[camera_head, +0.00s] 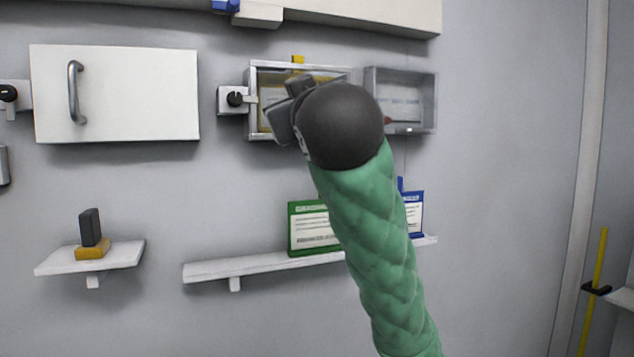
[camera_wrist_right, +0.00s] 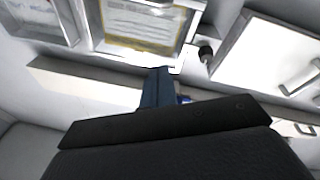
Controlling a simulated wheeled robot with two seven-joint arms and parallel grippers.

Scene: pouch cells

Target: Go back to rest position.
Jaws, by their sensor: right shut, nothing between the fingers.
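My right arm, in a green quilted sleeve, reaches up from the lower right in the head view. Its dark round wrist covers part of the open wall box (camera_head: 252,70). My right gripper (camera_head: 284,112) is in front of that box, largely hidden by the wrist. In the right wrist view the gripper (camera_wrist_right: 158,88) shows as a dark blue finger piece, shut with nothing held. The open box with a yellow-edged panel (camera_wrist_right: 140,40) lies beyond the fingertips there. I cannot tell whether the gripper touches the box. My left gripper is not in view.
A grey open compartment (camera_head: 432,102) adjoins the box. A closed white cabinet (camera_head: 150,95) with a handle is left. Below, a long shelf (camera_head: 215,269) holds green-framed (camera_head: 312,228) and blue-framed (camera_head: 415,214) cards; a small shelf (camera_head: 60,262) holds a black-and-yellow item (camera_head: 90,230).

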